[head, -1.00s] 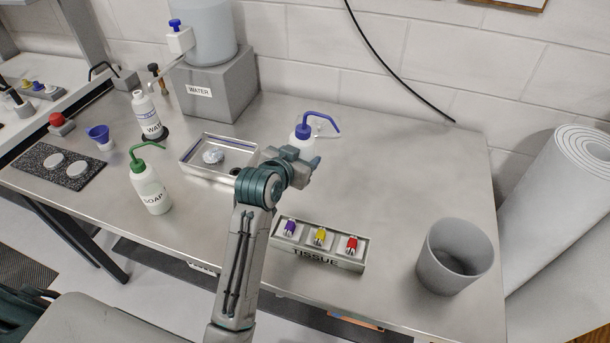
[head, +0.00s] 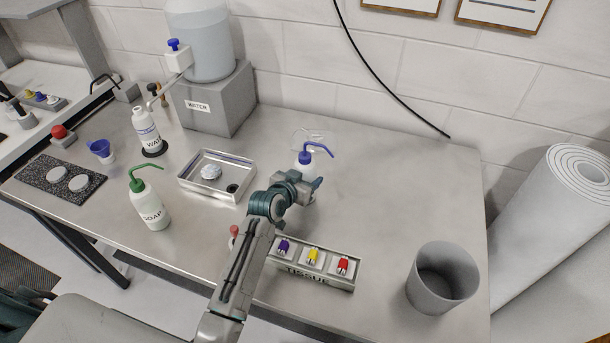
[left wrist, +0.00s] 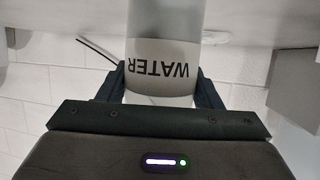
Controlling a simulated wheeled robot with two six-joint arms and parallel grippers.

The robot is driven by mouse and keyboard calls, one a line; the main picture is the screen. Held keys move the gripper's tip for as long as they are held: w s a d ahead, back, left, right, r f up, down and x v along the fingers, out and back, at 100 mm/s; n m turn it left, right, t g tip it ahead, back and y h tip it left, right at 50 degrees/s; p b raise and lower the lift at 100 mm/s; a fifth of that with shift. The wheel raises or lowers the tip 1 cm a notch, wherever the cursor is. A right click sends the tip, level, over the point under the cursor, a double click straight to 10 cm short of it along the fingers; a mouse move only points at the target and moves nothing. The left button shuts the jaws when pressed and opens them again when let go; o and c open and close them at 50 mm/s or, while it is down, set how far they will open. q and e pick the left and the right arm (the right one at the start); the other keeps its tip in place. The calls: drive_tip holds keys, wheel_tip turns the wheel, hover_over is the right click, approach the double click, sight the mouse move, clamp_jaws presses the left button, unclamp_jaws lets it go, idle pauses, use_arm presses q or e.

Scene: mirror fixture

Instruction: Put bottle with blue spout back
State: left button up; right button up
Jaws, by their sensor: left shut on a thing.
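The bottle with the blue spout (head: 305,164) is in the middle of the table area in the head view, its bent blue spout pointing right. My left gripper (head: 303,187) is shut around its body from the near side. In the left wrist view the two dark fingers of my left gripper (left wrist: 160,88) press on both sides of the white bottle (left wrist: 165,22), and its WATER label reads upside down. The bottle's base is hidden, so I cannot tell whether it touches the table. My right gripper is not in view.
A metal tray (head: 190,186) lies left of the gripper. A green-spout soap bottle (head: 150,206), a white bottle (head: 146,128) and a water dispenser (head: 207,105) stand further left.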

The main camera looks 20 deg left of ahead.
use_arm(q)
drive_tip(key=shift+r, duration=0.1)
drive_tip(key=shift+f, duration=0.2)
drive_tip(key=o, duration=0.7)
drive_tip(key=shift+c, duration=0.2)
drive_tip(key=shift+s, duration=0.1)
drive_tip(key=shift+r, duration=0.15)
drive_tip(key=shift+s+a+r, duration=0.15)
drive_tip(key=shift+s, duration=0.3)
drive_tip(key=b+v, duration=0.3)
drive_tip(key=v, duration=0.8)
